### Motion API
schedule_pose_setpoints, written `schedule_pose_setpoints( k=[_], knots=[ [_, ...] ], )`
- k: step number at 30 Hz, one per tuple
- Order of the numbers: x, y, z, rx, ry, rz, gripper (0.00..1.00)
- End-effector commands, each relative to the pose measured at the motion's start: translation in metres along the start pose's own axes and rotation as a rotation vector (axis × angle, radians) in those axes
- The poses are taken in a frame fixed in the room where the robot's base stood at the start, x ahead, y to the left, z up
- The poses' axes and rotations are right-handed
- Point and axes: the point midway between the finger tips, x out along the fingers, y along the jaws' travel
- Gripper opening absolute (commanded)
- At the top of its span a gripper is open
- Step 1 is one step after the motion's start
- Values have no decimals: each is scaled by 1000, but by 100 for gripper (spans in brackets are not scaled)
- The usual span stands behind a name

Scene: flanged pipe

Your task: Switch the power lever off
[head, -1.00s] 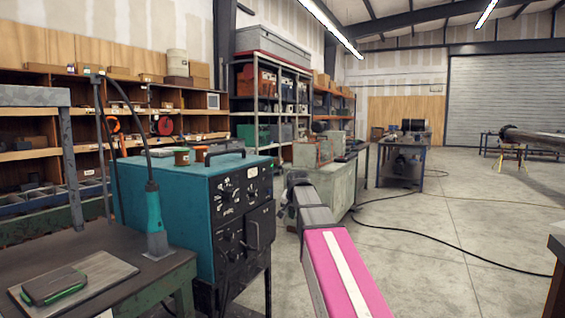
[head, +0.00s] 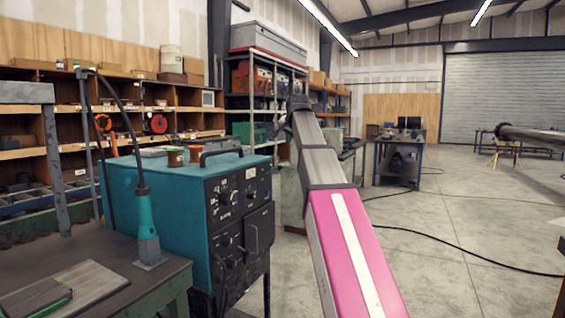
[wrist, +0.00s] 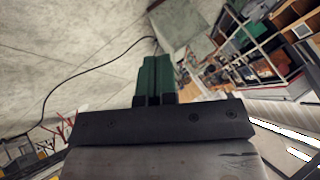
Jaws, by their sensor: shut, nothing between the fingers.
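A teal machine (head: 150,200) stands left of my arm in the head view, with a black front panel (head: 235,200) carrying several knobs and white markings. A dark lever-like handle (head: 251,240) is on the lower right of the panel; I cannot tell whether it is the power lever or how it is set. My gripper's green fingers (wrist: 155,78) are together with nothing between them in the wrist view. In the head view the gripper is hard to make out at the far end of my raised arm.
A dark bench (head: 110,275) with a teal-handled tool (head: 147,228) stands at the front left. Shelves (head: 265,100) and a pale green cabinet (head: 293,195) are behind the machine. A black cable (head: 450,240) crosses the floor at right, where there is free room.

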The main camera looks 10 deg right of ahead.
Motion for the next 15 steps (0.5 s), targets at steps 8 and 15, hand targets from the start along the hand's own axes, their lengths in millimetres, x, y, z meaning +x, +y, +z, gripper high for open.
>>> schedule_pose_setpoints(
  k=[8, 15],
  knots=[
    [-3, -2, -2, 4, 2, -2, 0],
    [2, -2, -2, 3, 2, -2, 0]
  ],
)
